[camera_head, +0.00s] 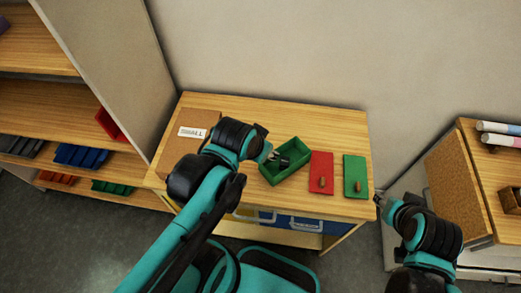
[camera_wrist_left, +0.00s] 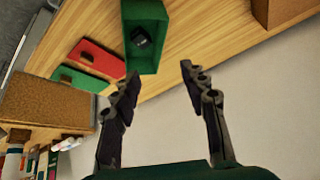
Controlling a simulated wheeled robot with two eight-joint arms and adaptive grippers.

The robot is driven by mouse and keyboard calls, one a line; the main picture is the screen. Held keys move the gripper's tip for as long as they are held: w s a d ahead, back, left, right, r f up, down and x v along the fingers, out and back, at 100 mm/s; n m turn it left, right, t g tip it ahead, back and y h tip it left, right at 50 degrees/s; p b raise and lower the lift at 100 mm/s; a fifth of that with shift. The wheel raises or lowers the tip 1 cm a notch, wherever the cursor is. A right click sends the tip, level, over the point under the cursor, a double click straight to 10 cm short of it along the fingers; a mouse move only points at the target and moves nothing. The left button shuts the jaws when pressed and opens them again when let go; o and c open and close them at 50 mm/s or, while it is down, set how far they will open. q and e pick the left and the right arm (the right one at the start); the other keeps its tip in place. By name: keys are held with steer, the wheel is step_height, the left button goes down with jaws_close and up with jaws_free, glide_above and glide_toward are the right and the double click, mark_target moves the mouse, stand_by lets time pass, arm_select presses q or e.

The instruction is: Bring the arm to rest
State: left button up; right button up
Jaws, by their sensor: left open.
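My left gripper (camera_head: 276,157) is over the table beside the upper left of an open green box (camera_head: 292,174). In the left wrist view my left gripper (camera_wrist_left: 158,73) has its fingers spread wide with nothing between them. The green box (camera_wrist_left: 130,22) lies beyond the fingertips there, with a small dark object (camera_wrist_left: 141,39) inside it. My right gripper (camera_head: 381,201) is just off the table's right edge, small and partly hidden by its own wrist; I cannot tell whether it is open.
A red panel (camera_head: 320,160) and a green panel (camera_head: 354,165), each with a small knob, lie right of the box. A brown board with a white label (camera_head: 192,133) lies at the table's left. Shelves with coloured bins stand left; a cabinet with paper rolls (camera_head: 501,128) stands right.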

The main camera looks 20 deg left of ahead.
arm_select(q)
steer(key=shift+s+a+f+n+t, duration=0.15)
steer(key=shift+s+n+t, duration=0.15)
steer(key=shift+n, duration=0.2)
steer(key=shift+s+a+r+n+t, duration=0.1)
steer(key=shift+s+n+t, duration=0.15)
steer(key=shift+n, duration=0.25)
steer(key=shift+f, duration=0.15)
step_height(320, 180, down, 3)
steer(key=b, duration=0.3)
